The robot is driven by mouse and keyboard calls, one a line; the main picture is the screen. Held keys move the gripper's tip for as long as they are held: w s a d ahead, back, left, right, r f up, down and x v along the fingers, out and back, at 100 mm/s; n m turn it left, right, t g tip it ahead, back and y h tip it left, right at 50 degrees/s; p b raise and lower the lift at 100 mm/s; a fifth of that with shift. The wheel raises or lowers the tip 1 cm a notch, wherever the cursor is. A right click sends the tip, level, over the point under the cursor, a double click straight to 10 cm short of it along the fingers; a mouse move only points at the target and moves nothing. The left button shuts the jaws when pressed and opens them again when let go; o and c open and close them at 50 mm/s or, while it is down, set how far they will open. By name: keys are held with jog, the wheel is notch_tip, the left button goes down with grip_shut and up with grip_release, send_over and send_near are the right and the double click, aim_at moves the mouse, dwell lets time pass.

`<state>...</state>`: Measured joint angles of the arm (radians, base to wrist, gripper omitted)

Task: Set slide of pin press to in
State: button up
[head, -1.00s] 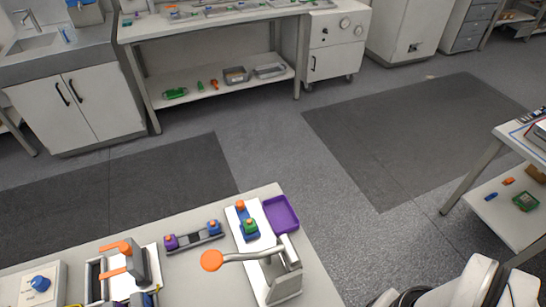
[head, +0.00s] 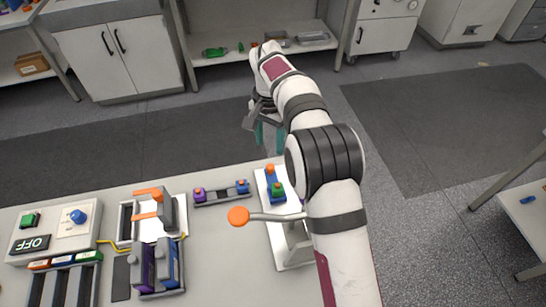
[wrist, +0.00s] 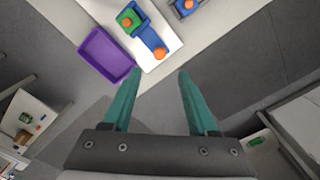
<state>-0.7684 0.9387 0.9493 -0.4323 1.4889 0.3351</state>
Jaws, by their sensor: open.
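The pin press is a white stand with a base plate (head: 262,188) and a grey lever ending in an orange ball (head: 238,216); my arm hides part of it. Its blue slide (head: 271,182) lies on the plate, carrying a green block (head: 278,188) and an orange knob (head: 270,169) at the far end. In the wrist view the slide (wrist: 148,37) has its orange knob (wrist: 159,53) toward my fingers. My gripper (head: 268,134) is open and empty, beyond the bench's far edge. In the wrist view its teal fingertips (wrist: 160,72) are apart, with the knob just ahead between them.
A purple tray (wrist: 105,53) sits beside the press plate. A dark rail with purple and blue blocks (head: 222,194) lies left of the press. A fixture with an orange handle (head: 152,205) and an OFF display (head: 30,244) are farther left. Open floor lies beyond the bench.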

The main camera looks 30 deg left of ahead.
aim_at(270, 167)
notch_tip(270, 167, down, 9)
jog(key=shift+f, duration=0.2)
jog(key=shift+c, duration=0.3)
grip_shut()
jog(key=shift+d, duration=0.1)
dwell(1.0)
